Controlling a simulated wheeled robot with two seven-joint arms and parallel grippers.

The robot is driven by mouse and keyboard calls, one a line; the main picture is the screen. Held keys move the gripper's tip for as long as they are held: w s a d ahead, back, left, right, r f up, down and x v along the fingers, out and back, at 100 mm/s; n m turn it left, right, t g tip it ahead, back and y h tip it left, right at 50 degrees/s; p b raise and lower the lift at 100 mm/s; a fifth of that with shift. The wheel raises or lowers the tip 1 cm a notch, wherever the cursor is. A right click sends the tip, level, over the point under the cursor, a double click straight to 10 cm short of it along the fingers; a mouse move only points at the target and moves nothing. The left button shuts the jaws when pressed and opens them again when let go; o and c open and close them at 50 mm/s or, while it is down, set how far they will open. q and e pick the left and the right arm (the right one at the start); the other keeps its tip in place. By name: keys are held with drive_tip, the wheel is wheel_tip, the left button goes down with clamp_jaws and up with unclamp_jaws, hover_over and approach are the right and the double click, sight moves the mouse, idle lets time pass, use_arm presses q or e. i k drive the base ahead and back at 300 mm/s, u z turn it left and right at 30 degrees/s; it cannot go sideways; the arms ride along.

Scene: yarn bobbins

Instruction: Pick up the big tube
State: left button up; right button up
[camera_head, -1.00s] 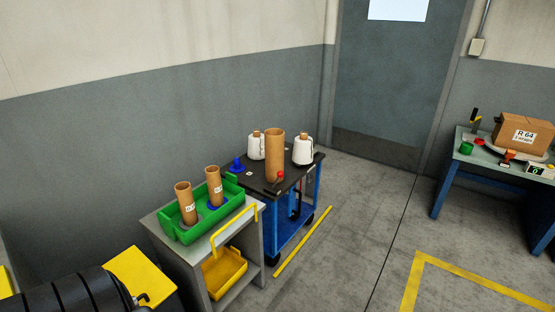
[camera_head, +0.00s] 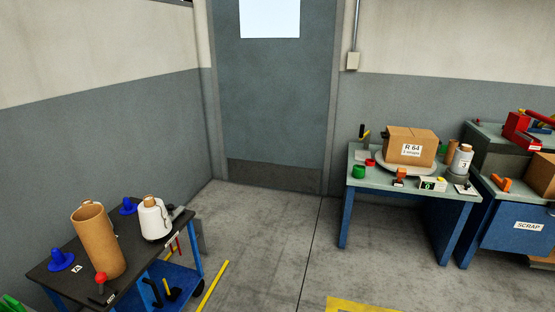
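The big tube (camera_head: 97,238) is a tall brown cardboard cylinder with an open top. It stands upright on the dark top of a blue cart (camera_head: 75,289) at the lower left of the head view. A white yarn bobbin (camera_head: 154,219) with a brown core stands to its right. A blue peg (camera_head: 61,260) stands to the tube's left and another blue peg (camera_head: 128,206) behind it. Neither of my grippers is in view, and no gripper touches the tube.
A red knob (camera_head: 101,278) is in front of the tube. Beyond open floor (camera_head: 265,245), a workbench (camera_head: 352,177) at right carries a cardboard box (camera_head: 409,147) and a bobbin (camera_head: 462,162). A scrap bench (camera_head: 513,228) stands at far right. A yellow bar (camera_head: 212,287) lies right of the cart.

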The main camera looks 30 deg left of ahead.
sight(91, 223)
drive_tip(key=u, duration=0.1)
drive_tip(key=i, duration=2.15)
drive_tip(key=u, duration=0.85)
drive_tip(key=i, duration=1.05)
drive_tip(key=u, duration=1.9)
drive_tip(key=i, duration=0.8)
drive_tip(key=u, duration=0.55)
